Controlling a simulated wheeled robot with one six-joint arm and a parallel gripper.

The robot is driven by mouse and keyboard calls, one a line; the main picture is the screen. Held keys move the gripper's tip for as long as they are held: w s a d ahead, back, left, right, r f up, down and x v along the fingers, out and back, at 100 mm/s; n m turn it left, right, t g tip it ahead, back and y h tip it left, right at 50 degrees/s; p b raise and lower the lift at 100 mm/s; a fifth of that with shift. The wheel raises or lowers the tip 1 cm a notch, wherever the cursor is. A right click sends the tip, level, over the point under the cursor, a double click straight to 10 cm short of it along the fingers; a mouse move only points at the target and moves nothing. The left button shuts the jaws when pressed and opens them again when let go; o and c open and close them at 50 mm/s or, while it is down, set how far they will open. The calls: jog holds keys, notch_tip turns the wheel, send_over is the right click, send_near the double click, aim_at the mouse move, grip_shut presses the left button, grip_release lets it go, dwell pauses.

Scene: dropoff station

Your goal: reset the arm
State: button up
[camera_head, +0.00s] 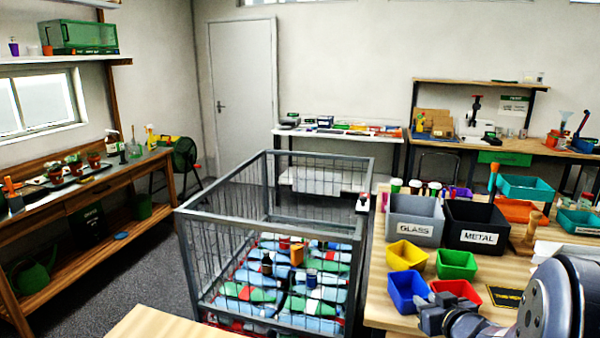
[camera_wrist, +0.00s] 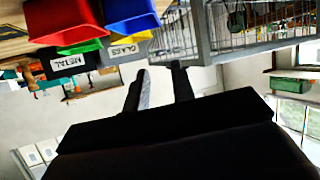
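My gripper (camera_head: 430,314) shows at the lower right of the head view, at the end of my grey arm. It is beside the small blue bin (camera_head: 407,291) and the red bin (camera_head: 456,291) at the table's front; whether it touches them I cannot tell. In the wrist view my gripper (camera_wrist: 160,70) has two dark fingers with a gap between them and nothing held. That view is upside down.
The wooden table (camera_head: 385,311) bears a GLASS bin (camera_head: 415,230), a METAL bin (camera_head: 474,237), a yellow bin (camera_head: 406,255) and a green bin (camera_head: 456,264). A wire cage (camera_head: 190,262) with colourful items stands left of it. Open floor (camera_head: 120,270) lies further left.

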jog(key=a+f, duration=0.4)
jog(key=f, duration=0.1)
jog(key=shift+s+a, duration=0.25)
jog(key=shift+a, duration=0.15)
dwell(0.5)
